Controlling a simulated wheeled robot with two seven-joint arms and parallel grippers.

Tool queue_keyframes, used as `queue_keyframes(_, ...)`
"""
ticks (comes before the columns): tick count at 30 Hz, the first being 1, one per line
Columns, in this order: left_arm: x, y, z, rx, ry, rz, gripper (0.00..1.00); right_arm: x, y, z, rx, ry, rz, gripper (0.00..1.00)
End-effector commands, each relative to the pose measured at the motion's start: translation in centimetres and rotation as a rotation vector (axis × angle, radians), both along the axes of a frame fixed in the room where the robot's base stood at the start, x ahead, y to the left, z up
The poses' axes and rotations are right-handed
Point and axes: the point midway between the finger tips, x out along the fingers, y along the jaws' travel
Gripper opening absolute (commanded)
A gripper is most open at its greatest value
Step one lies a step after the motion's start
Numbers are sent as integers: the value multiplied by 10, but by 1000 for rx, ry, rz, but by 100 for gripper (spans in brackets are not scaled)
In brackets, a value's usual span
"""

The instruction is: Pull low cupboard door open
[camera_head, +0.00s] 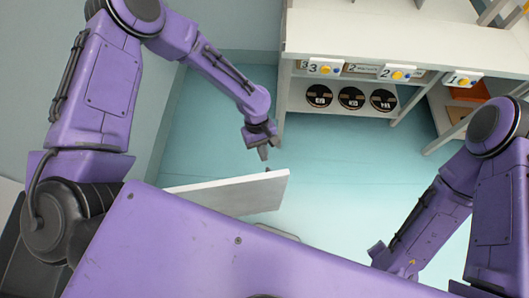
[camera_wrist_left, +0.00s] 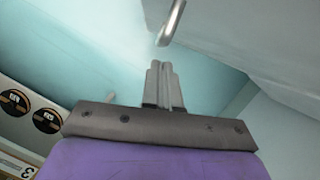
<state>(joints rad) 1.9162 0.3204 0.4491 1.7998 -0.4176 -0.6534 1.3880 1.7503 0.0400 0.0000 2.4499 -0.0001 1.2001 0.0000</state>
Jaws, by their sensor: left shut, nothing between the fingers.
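A white door panel (camera_head: 240,197) stands low at the left of the head view, above the edge of my purple body. Its lower part and the cupboard behind it are hidden by my body. A small handle (camera_head: 268,169) sticks out near its right end. My left gripper (camera_head: 264,153) is shut and empty, just beyond the handle and apart from it. In the left wrist view the shut fingers (camera_wrist_left: 163,84) point toward the metal handle (camera_wrist_left: 172,22), with a gap between. The door's pale face (camera_wrist_left: 250,35) fills the upper right there. My right gripper's fingers are not visible.
A white shelf unit (camera_head: 345,108) with number tags and several black discs (camera_head: 351,98) stands at the back. An orange item (camera_head: 469,92) sits on its right. Clear teal floor (camera_head: 340,160) lies between the unit and my body. A wall is at left.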

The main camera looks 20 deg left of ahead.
Motion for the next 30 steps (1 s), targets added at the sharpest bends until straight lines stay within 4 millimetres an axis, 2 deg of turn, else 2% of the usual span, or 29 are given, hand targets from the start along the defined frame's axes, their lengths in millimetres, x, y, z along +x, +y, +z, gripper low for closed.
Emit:
queue_keyframes(3, -7, -6, 1, 0, 1, -1, 0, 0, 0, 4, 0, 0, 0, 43)
queue_keyframes(16, -13, -12, 1, 0, 1, -15, 0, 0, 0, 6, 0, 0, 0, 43)
queue_keyframes(25, -70, -50, 3, 1, 2, -168, 0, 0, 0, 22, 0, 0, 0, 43)
queue_keyframes(30, -89, -60, 1, 0, 0, -213, 0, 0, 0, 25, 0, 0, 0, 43)
